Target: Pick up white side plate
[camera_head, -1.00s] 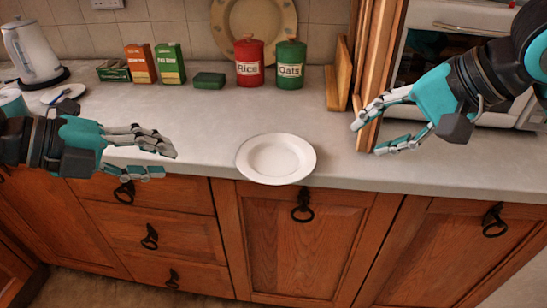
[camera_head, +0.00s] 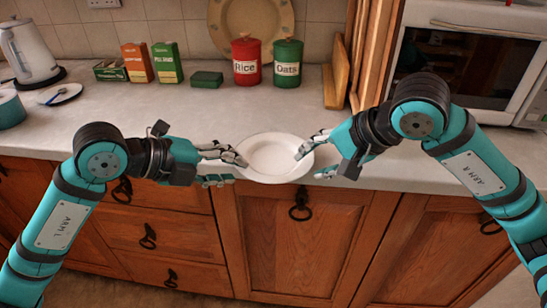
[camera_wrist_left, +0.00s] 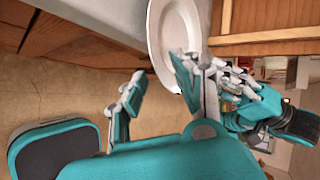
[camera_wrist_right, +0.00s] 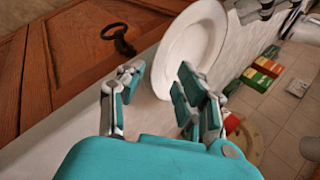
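The white side plate (camera_head: 272,157) lies on the counter at its front edge, in the middle of the head view. My left gripper (camera_head: 234,168) is at its left rim and my right gripper (camera_head: 312,163) at its right rim. Both grippers are open, their fingers spread apart. In the head view the upper fingers of each overlap the rim. The plate also shows in the left wrist view (camera_wrist_left: 172,35) and the right wrist view (camera_wrist_right: 190,45), ahead of the parted fingers. I cannot tell whether any finger touches it.
Behind the plate stand the red Rice tin (camera_head: 246,62), the green Oats tin (camera_head: 288,64) and a green block (camera_head: 207,79). Cartons (camera_head: 138,63) and a kettle (camera_head: 30,52) are at the left, a microwave (camera_head: 470,55) at the right. The counter around the plate is clear.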

